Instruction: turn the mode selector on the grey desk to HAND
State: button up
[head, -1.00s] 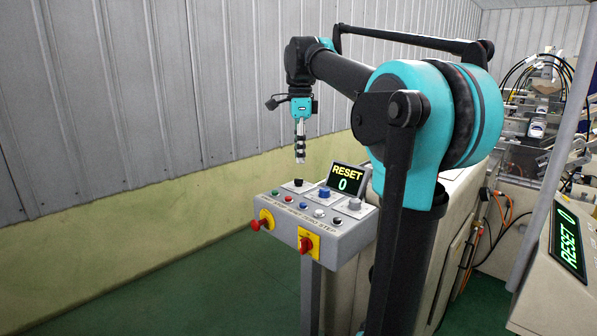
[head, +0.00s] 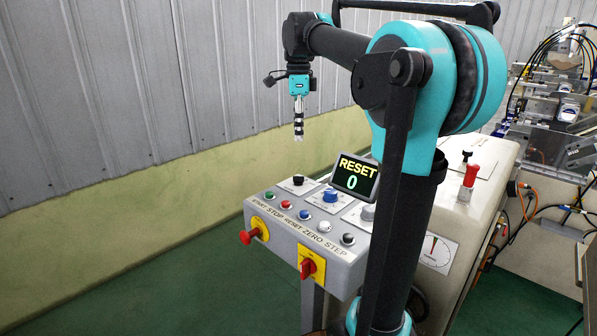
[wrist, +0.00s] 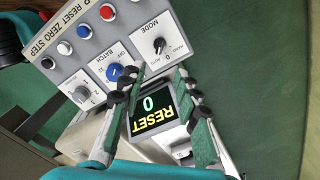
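The grey desk (head: 265,213) is a sloped console with labelled buttons. The mode selector (head: 298,181) is a small black knob on a white plate at its back left corner. In the wrist view the selector (wrist: 160,45) is under the word MODE, with small position labels beside it; its setting is too small to read surely. My gripper (head: 298,137) hangs pointing down above and behind the selector, apart from it. In the wrist view the two fingers (wrist: 162,75) are spread and empty, with the knob beyond their tips.
A blue BATCH knob (head: 330,196) and a grey knob (head: 368,212) are in the same row. A RESET 0 display (head: 355,178) stands behind them. A red mushroom button (head: 250,236) and a red rotary switch (head: 308,268) stick out in front. A corrugated wall (head: 150,90) is behind.

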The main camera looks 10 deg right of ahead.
aim_at(299, 180)
notch_tip(299, 180, down, 14)
jog(key=shift+r, duration=0.1)
dwell(0.5)
grip_shut()
